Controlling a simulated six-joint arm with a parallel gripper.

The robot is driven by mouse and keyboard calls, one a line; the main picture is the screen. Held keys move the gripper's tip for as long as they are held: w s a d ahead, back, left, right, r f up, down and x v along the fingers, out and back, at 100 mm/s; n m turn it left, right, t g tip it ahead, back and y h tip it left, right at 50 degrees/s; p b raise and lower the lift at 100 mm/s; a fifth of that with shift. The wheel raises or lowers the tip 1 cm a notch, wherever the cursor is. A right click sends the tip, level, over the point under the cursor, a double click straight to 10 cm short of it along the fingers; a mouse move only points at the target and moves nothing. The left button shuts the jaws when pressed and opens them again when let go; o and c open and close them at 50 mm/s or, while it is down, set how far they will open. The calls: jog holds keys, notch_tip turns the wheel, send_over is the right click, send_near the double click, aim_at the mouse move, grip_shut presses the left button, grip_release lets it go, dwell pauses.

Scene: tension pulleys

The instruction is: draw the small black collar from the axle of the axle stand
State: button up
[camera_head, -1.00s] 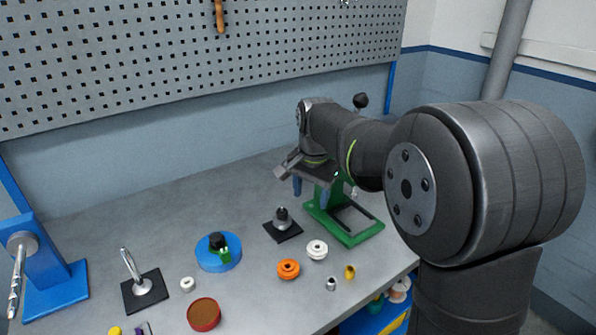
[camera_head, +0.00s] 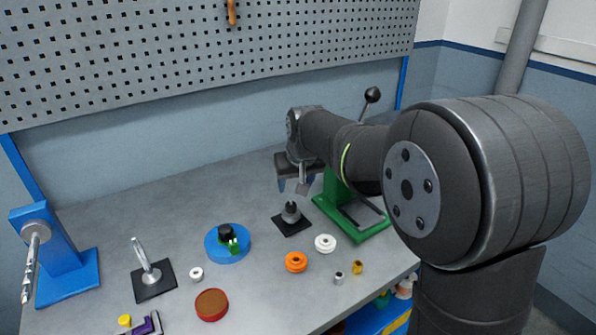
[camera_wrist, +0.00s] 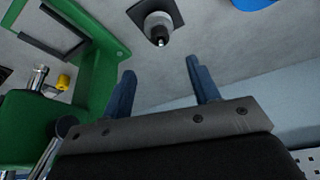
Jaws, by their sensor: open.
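The axle stand (camera_head: 291,225) is a black square base with a grey body and a short upright axle, right of the middle of the table. In the wrist view the stand (camera_wrist: 143,14) is at the top centre, its axle tip towards the camera. The small black collar (camera_wrist: 158,33) shows as a dark ring around the axle near the tip; it is too small to make out clearly in the head view. My gripper (camera_head: 292,185) is open and empty, with blue fingers, above and apart from the stand. In the wrist view the gripper (camera_wrist: 161,68) has its fingertips apart, just below the axle tip.
A green press (camera_head: 365,228) with a lever stands close right of the stand. A white pulley (camera_head: 325,243) and an orange pulley (camera_head: 296,262) lie in front. A blue round base (camera_head: 228,254) is to the left. The table behind the stand is clear.

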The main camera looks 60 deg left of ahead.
aim_at(291, 204)
jog(key=x, duration=1.1)
jog(key=shift+a, duration=0.1)
jog(key=c, duration=1)
